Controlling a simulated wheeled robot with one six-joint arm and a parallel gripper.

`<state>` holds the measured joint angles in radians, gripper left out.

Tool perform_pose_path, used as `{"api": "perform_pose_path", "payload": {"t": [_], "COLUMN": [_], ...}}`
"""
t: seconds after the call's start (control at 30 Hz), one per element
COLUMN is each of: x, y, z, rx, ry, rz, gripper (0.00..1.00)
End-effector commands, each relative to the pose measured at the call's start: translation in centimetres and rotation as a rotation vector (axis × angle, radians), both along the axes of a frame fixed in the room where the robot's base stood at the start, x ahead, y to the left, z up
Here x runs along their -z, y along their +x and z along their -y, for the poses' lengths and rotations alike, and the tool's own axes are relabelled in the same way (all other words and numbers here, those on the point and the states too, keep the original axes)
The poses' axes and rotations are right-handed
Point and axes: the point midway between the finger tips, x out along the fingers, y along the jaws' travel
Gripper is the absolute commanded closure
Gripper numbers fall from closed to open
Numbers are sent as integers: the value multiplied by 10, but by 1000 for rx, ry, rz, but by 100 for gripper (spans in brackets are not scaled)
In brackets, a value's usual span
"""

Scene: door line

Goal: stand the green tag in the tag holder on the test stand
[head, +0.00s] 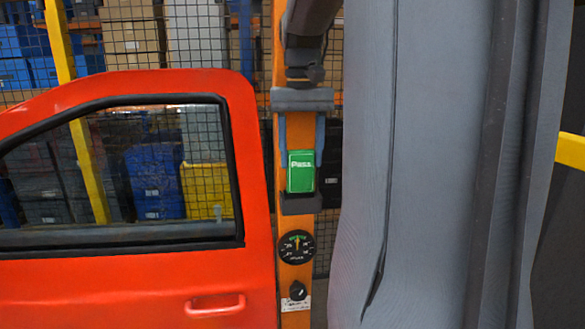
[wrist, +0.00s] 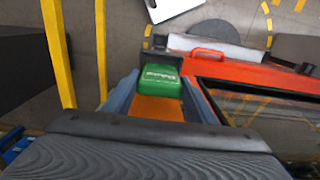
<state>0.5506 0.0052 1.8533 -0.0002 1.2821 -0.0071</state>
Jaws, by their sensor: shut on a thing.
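The green tag (head: 301,172), marked "Pass", is upright in front of the orange test stand (head: 292,223). My gripper (head: 301,158) comes down from above, its two blue-grey fingers shut on the tag's sides. The black tag holder (head: 301,205) is directly under the tag on the stand. The tag's lower edge meets the holder's top in the head view; I cannot tell whether it sits inside. The wrist view shows the tag (wrist: 161,79) between the fingertips, with orange stand surface (wrist: 158,108) between the fingers.
A gauge (head: 296,247) and a black knob (head: 298,290) are on the stand below the holder. A red vehicle door (head: 130,285) stands close on the left. Wire mesh and shelves with boxes are behind. My grey arm covers much of the right side.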

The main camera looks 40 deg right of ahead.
Motion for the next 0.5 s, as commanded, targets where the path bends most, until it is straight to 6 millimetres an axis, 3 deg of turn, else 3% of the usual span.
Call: {"api": "perform_pose_path", "payload": {"t": [0.5], "x": [35], "y": [-1], "z": [2], "rx": [6], "ry": [0], "rz": [0], "gripper": [73]}}
